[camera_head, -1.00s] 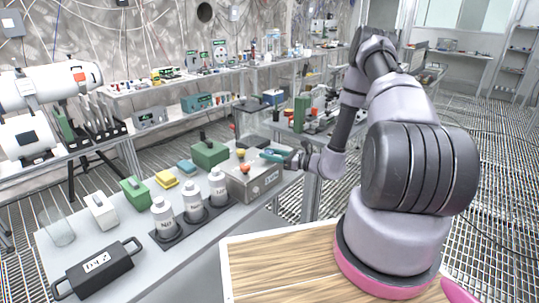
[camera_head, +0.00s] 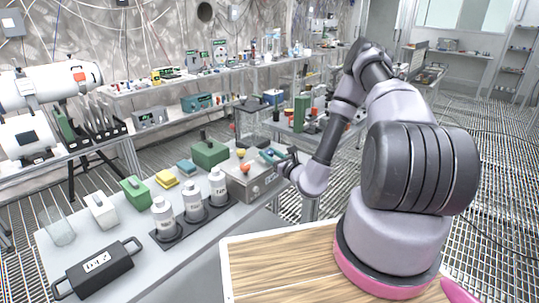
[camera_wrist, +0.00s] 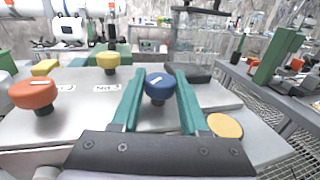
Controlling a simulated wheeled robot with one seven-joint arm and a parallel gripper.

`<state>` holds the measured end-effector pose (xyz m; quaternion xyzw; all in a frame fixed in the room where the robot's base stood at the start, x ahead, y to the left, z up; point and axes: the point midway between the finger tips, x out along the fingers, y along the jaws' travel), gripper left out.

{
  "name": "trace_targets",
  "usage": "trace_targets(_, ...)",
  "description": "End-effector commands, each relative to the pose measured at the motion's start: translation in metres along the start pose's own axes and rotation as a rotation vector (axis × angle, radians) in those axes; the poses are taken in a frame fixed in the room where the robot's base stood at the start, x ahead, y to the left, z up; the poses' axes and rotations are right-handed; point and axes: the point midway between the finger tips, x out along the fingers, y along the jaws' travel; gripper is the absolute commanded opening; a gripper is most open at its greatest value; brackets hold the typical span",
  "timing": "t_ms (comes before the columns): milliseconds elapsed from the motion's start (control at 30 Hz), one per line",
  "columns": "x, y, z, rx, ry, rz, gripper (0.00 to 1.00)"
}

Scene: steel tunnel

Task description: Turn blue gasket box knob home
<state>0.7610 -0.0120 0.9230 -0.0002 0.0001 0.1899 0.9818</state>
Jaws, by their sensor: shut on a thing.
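The blue knob (camera_wrist: 158,88) stands on the top of a grey metal box (camera_wrist: 80,122) and has a pale mark on its cap. My gripper (camera_wrist: 160,92) is around it, with one teal finger on each side, shut on the knob. In the head view my gripper (camera_head: 271,155) is over the right part of the grey box (camera_head: 247,184), and the blue knob is hidden there. An orange knob (camera_wrist: 36,96) and a yellow knob (camera_wrist: 109,64) stand to its left on the same top.
A flat tan disc (camera_wrist: 225,126) lies right of my gripper in the wrist view. A clear container (camera_wrist: 192,50) stands behind the box. White bottles (camera_head: 192,205) stand left of the box. A dark case (camera_head: 97,268) lies at the table's near left.

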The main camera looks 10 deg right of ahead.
Motion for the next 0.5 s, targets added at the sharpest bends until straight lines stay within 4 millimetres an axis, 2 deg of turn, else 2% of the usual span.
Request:
trace_targets(367, -0.0006, -0.0003, -0.0009, 0.001, 0.002, -0.004, 0.0)
trace_targets(400, -0.0006, -0.0003, -0.0009, 0.001, 0.002, -0.004, 0.59)
trace_targets(433, -0.0006, -0.0003, -0.0008, 0.001, 0.002, -0.004, 0.71)
trace_targets(500, -0.0005, -0.0002, -0.0007, 0.001, 0.001, -0.004, 0.74)
